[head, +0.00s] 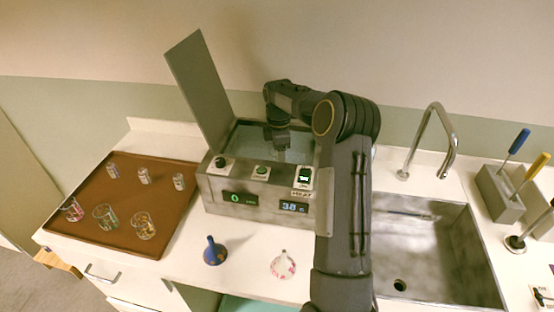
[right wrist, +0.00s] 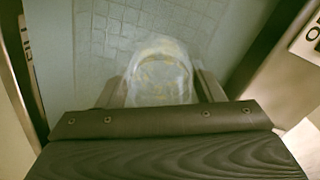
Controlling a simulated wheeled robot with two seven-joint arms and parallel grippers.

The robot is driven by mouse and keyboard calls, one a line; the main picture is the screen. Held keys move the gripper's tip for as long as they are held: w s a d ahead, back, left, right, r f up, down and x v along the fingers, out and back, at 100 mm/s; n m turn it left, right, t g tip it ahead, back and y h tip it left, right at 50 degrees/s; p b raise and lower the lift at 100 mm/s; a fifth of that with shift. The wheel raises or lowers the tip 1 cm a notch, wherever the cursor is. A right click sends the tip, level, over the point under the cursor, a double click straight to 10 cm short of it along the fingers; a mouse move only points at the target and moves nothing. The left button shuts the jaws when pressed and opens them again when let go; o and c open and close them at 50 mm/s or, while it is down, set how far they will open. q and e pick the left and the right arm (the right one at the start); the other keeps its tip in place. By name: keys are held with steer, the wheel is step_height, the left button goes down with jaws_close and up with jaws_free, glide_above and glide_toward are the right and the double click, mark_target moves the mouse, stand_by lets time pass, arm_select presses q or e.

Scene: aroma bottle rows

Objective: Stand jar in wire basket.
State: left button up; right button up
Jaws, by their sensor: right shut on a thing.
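My right gripper (head: 279,146) reaches down into the open metal bath (head: 222,190) in the head view. It is shut on a clear jar (right wrist: 160,72). In the right wrist view the jar sits between the two fingers, with some yellowish pieces showing through it. Beyond the jar is a pale blue-grey surface with a grid of lines (right wrist: 105,40); I cannot tell whether this is the wire basket or the bath floor. The jar's base and any contact with the basket are unclear. My left gripper is not in view.
The bath's lid (head: 199,90) stands raised at its left. A brown tray (head: 125,205) holds several glass jars and small labelled bottles. A blue funnel (head: 214,252) and a pale patterned funnel (head: 283,266) stand in front. A sink (head: 430,245) lies to the right.

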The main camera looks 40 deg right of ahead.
step_height(320, 180, down, 4)
steer(key=shift+r+p, duration=0.25)
steer(key=shift+p, duration=0.25)
steer(key=shift+f, duration=0.2)
steer(key=shift+f, duration=0.2)
steer(key=o, duration=0.7)
